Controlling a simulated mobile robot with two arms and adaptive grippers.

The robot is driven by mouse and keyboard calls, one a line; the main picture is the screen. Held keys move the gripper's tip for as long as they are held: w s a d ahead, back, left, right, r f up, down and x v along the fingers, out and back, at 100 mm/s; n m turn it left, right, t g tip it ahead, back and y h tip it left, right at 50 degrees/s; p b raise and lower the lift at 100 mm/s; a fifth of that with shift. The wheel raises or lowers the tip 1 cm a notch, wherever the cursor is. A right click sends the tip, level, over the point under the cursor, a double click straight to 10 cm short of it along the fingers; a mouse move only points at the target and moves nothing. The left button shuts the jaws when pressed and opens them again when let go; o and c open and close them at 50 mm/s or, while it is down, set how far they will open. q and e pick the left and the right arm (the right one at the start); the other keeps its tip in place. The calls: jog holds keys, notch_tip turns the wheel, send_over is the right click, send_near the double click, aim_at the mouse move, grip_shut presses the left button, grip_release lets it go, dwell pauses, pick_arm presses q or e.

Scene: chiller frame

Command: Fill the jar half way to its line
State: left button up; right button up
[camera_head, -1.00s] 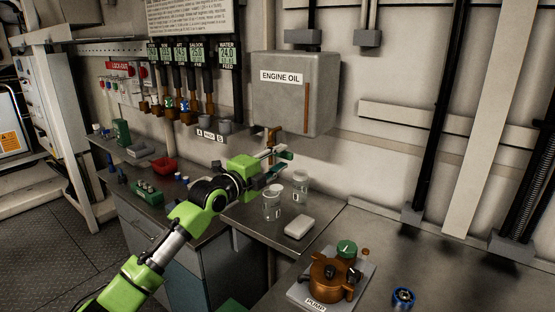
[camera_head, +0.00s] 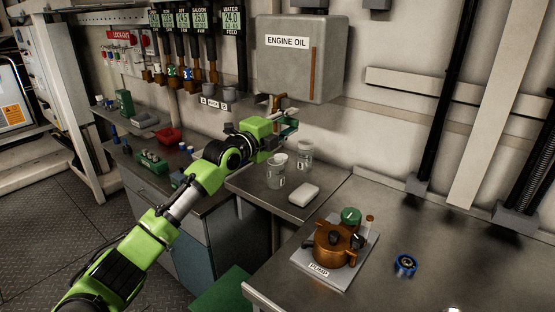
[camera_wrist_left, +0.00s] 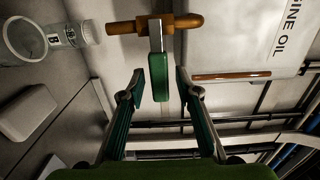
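The grey engine oil tank (camera_head: 300,75) hangs on the wall. Below it is a brass tap (camera_head: 278,102), which also shows in the left wrist view (camera_wrist_left: 183,23) with a green-ended lever (camera_wrist_left: 158,78). Two clear jars, a front one (camera_head: 276,177) and a rear one (camera_head: 305,152), stand on the bench below. In the left wrist view one jar (camera_wrist_left: 70,35) has a label reading B. My left gripper (camera_head: 287,126) is just below the tap. Its fingers (camera_wrist_left: 159,78) are apart, one on each side of the lever's green end; contact is not clear. The fill line cannot be made out.
A white block (camera_head: 303,194) lies in front of the jars. A brown pump (camera_head: 335,243) on a grey plate and a blue round part (camera_head: 405,265) are on the right bench. The right bench is mostly clear.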

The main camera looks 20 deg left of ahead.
pick_arm(q)
jog(key=shift+r, duration=0.15)
jog(key=shift+r+p, duration=1.85)
jog(key=shift+r, duration=0.8)
jog(key=shift+f+b, duration=1.3)
jog(key=shift+f, duration=0.7)
jog(key=shift+a+f+b, duration=0.1)
jog(key=shift+f+b, duration=0.7)
jog(key=shift+f, duration=0.6)
jog(key=shift+r, duration=0.2)
jog(key=shift+r+p, duration=0.2)
jog(key=shift+p, duration=0.1)
